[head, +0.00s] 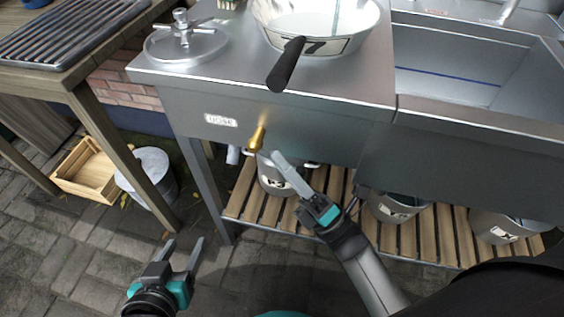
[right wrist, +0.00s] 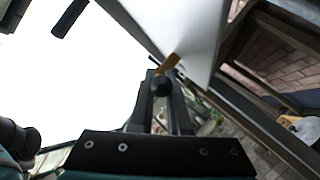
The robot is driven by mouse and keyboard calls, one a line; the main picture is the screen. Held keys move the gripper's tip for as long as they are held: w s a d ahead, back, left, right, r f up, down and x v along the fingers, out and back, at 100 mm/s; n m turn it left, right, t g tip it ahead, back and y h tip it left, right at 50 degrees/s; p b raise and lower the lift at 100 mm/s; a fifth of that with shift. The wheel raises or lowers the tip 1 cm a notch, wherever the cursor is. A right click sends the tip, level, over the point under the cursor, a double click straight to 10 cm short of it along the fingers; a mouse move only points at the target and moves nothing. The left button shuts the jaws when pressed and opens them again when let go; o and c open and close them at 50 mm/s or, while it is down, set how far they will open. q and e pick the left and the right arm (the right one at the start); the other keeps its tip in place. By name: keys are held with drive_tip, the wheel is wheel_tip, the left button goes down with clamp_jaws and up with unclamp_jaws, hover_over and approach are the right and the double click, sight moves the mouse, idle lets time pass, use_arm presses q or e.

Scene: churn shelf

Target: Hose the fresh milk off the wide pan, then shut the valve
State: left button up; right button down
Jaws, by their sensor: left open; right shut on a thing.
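The wide pan (head: 355,42), pale inside with a black handle (head: 286,64), stands on the steel counter. A thin pale vertical streak shows over it; I cannot tell milk from the pan's pale inside. A brass fitting (head: 257,139) is at the counter's front, below the HOSE label (head: 221,120). My right gripper (head: 284,166) is shut at this fitting. In the right wrist view, a dark round end (right wrist: 161,85) sits between its fingers, with the brass part (right wrist: 168,63) just beyond. My left gripper (head: 182,262) is open and empty, low over the paving.
A round steel lid (head: 186,45) lies on the counter's left. A sink basin (head: 450,75) is at right. Several pails, including one at the middle (head: 396,206), stand on the slatted shelf (head: 240,190). A wooden crate (head: 88,170) and a metal bucket (head: 155,170) are on the left floor.

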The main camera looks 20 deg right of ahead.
drive_tip(key=c, duration=0.9)
unclamp_jaws()
drive_tip(key=shift+w+d+r, duration=0.15)
drive_tip(key=shift+w+d, duration=0.05)
drive_tip(key=shift+d, duration=0.2)
drive_tip(key=shift+c, duration=0.2)
use_arm(q)
drive_tip(key=shift+d, duration=0.1)
use_arm(e)
drive_tip(key=shift+o, duration=0.3)
drive_tip(key=shift+a, duration=0.1)
drive_tip(key=shift+s, duration=0.1)
use_arm(q)
drive_tip(key=shift+w+d+r+t+h+b, duration=0.2)
drive_tip(key=shift+d+t+h+b, duration=0.1)
drive_tip(key=shift+d+t, duration=0.2)
use_arm(e)
drive_tip(key=v, duration=1.5)
